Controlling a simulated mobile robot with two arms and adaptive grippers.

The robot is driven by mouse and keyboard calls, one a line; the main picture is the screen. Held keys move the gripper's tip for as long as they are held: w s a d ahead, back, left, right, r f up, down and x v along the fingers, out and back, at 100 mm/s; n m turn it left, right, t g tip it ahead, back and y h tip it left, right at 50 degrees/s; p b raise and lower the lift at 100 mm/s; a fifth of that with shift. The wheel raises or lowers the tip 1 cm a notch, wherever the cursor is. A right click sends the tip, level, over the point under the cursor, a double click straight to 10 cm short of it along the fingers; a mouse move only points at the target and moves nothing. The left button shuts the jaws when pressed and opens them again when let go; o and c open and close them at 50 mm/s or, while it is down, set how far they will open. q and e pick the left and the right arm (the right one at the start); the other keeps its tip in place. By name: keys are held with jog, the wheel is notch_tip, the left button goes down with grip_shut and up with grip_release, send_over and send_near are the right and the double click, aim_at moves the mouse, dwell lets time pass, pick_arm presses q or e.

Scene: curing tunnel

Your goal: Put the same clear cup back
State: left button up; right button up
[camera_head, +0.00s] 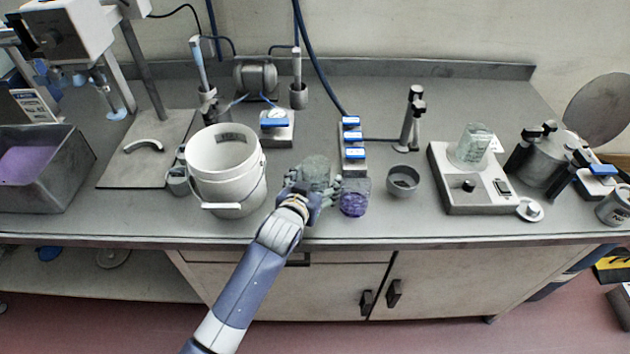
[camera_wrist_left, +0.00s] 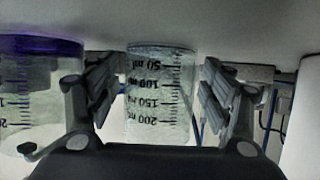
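A clear cup (camera_head: 316,172) with black volume marks stands on the bench between the white bucket and a cup of purple contents. It also shows in the middle of the left wrist view (camera_wrist_left: 160,95), which looks upside down. My left gripper (camera_head: 312,188) is low at this cup. In the wrist view its two fingers (camera_wrist_left: 160,100) stand on either side of the cup, with a narrow gap at each side, so it looks open around it. My right gripper is in neither view. Another clear cup (camera_head: 474,145) stands on the white device at the right.
The purple cup (camera_head: 354,198) stands close on the right of my left gripper. The white bucket (camera_head: 222,190) is close on the left. A small grey bowl (camera_head: 402,181) and a blue-labelled block row (camera_head: 353,145) are nearby. The bench front (camera_head: 420,222) has some clear room.

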pick_arm(q)
jog(key=shift+r, duration=0.3)
jog(key=shift+s, duration=0.25)
jog(key=v, duration=1.1)
jog(key=shift+s+a+r, duration=0.1)
jog(key=shift+s, duration=0.1)
